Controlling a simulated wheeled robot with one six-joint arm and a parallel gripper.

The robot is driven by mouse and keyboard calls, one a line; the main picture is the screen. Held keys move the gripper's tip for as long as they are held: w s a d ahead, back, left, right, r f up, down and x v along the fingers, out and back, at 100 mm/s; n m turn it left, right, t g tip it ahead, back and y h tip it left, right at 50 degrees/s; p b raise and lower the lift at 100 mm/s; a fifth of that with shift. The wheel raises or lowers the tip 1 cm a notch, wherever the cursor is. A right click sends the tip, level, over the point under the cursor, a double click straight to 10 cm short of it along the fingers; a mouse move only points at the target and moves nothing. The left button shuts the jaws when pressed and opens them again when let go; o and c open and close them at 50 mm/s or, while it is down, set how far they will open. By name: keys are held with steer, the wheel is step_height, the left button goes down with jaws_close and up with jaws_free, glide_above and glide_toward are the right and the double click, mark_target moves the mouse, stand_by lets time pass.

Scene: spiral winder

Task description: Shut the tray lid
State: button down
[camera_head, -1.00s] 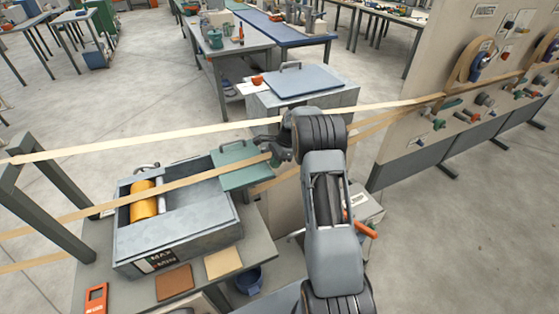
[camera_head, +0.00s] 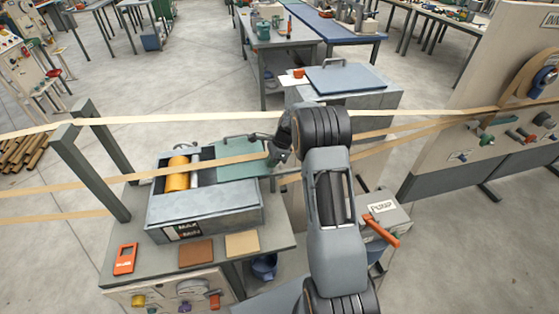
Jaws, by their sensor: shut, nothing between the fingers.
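The tray (camera_head: 205,213) is a grey metal box on a bench, with a MAX/MIN label on its front. A yellow roller (camera_head: 178,176) shows in its open left part. The flat teal lid (camera_head: 240,174) lies over the right part of the tray's rear opening, with a handle (camera_head: 238,138) at its back edge. My gripper (camera_head: 271,153) is shut and empty at the lid's right edge; I cannot tell whether it touches. My arm hides what lies just right of it.
Pale bands (camera_head: 130,177) run across the tray and lid, close to my gripper. A grey post frame (camera_head: 92,170) stands left. A blue-lidded cabinet (camera_head: 345,79) stands behind my arm.

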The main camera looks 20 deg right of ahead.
mark_target(257, 168)
steer(key=a, duration=0.5)
steer(key=shift+w+a, duration=0.15)
steer(key=shift+w, duration=0.25)
